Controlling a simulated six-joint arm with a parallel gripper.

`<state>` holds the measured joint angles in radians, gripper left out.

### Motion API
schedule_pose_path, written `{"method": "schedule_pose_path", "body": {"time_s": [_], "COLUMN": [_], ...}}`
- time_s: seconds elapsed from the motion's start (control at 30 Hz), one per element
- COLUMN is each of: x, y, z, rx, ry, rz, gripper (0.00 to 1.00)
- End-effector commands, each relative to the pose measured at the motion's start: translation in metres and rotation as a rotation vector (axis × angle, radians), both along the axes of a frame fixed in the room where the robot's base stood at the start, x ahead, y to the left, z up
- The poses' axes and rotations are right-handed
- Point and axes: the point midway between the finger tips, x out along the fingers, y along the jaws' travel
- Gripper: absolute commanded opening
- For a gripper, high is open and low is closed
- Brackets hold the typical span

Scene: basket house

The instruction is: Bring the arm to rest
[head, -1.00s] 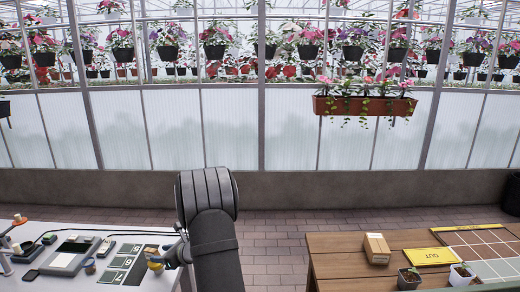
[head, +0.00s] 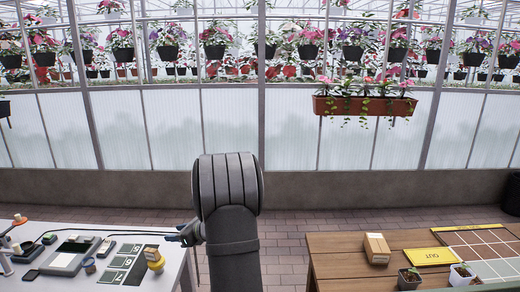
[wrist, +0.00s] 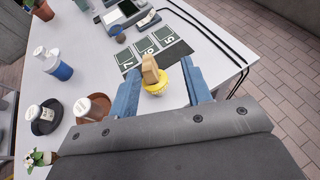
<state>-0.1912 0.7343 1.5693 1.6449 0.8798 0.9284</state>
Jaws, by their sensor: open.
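My arm rises in the middle of the head view, and my gripper (head: 178,237) hangs to its left above the right edge of the white table (head: 178,252). In the wrist view my gripper (wrist: 162,90) shows two blue fingers apart, with nothing held between them. Beyond the fingertips, a yellow object with a tan, wood-like top (wrist: 152,72) stands by the dark board with number tiles (wrist: 155,52). The same yellow object (head: 154,259) shows in the head view, below and left of my gripper and apart from it.
Small devices and cups crowd the white table's left part. A wooden table (head: 340,255) at right bears a cardboard box (head: 376,247), a yellow OUT tray (head: 431,256) and potted seedlings (head: 409,278). Brick floor lies open between. A planter (head: 364,106) hangs at the back.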

Motion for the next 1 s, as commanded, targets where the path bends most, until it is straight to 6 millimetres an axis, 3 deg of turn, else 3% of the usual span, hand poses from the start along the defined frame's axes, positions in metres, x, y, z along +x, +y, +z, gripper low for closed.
{"method": "schedule_pose_path", "body": {"time_s": [0.13, 0.2, 0.57, 1.0], "x": [0.001, 0.0, -0.002, -0.019], "y": [-0.025, -0.003, 0.069, 0.154], "z": [0.016, 0.01, -0.001, -0.018], "rx": [0.0, 0.001, 0.006, 0.006], "ry": [-0.002, 0.0, 0.0, 0.0], "rz": [0.001, 0.039, 0.169, 0.323], "gripper": [0.45, 0.45, 0.45, 0.45]}}
